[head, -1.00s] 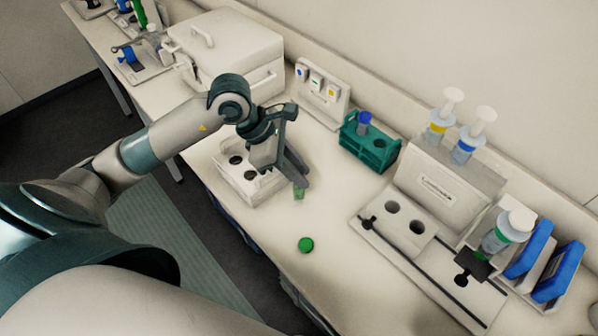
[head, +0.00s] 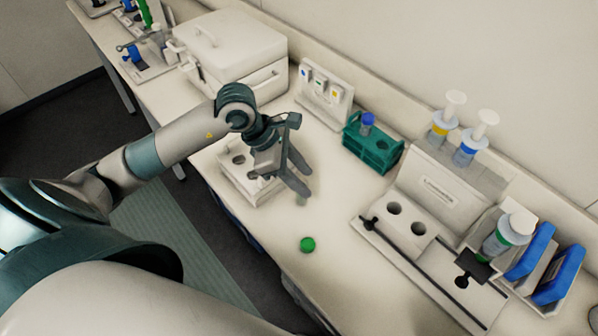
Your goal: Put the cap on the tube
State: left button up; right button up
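A green cap (head: 307,245) lies on the bench top, apart from the gripper. My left gripper (head: 309,182) is above the bench beside the white block, up and slightly left of the cap. Its two dark fingers look spread, with a gap between them. A small greyish bit (head: 301,201) shows just below the nearer fingertip; I cannot tell whether it is part of a tube or a shadow. No open tube shows clearly. My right gripper is out of view.
A white block with holes (head: 232,180) stands behind the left gripper. A teal rack (head: 372,150) holds a blue-capped tube (head: 367,121). At right are a white two-hole device (head: 438,190), a bottle (head: 505,236) and blue holders (head: 558,274). Bench around the cap is clear.

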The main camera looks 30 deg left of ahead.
pick_arm(q)
jog(key=shift+r, duration=0.1)
jog(key=shift+a, duration=0.1)
jog(key=shift+a+r, duration=0.2)
jog(key=shift+r, duration=0.15)
jog(key=b+v, duration=0.3)
jog(key=v, duration=0.8)
jog(key=shift+b, duration=0.35)
jog(key=shift+s+d+r, duration=0.1)
jog(key=shift+s, duration=0.1)
